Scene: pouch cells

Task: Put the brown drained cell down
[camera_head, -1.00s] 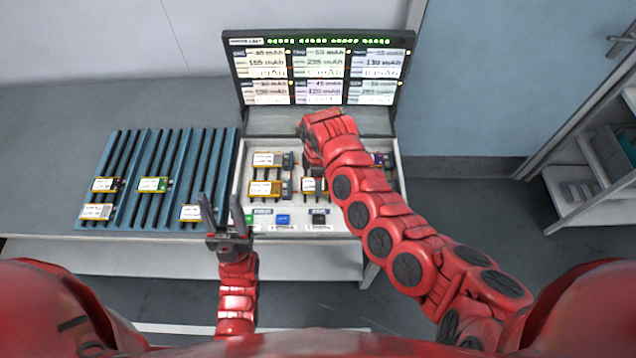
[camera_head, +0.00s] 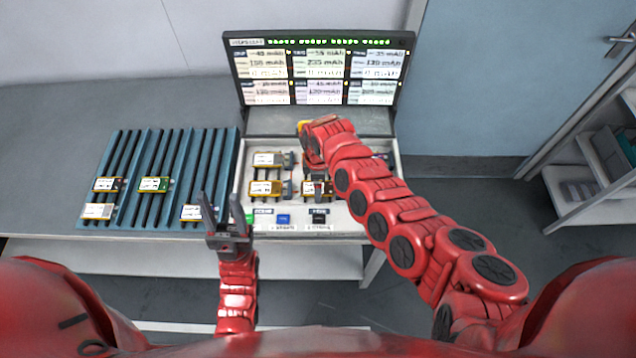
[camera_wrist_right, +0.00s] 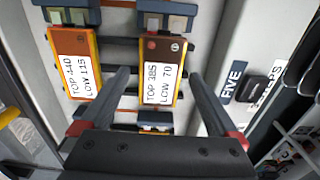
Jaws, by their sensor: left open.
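The brown drained cell (camera_wrist_right: 160,50) lies in a bay of the charger in the right wrist view, with a white label reading TOP 385 LOW 70. Its upper end meets a contact block (camera_wrist_right: 167,20). My right gripper (camera_wrist_right: 159,75) has its fingers apart, one on each side of this cell, with gaps showing on both sides. In the head view my right forearm hides most of that bay. My left gripper (camera_head: 220,200) is open and empty, between the blue rack (camera_head: 124,222) and the charger tray (camera_head: 345,223).
A screen (camera_head: 318,70) stands behind the tray. A FIVE label (camera_wrist_right: 234,80) is on the right.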

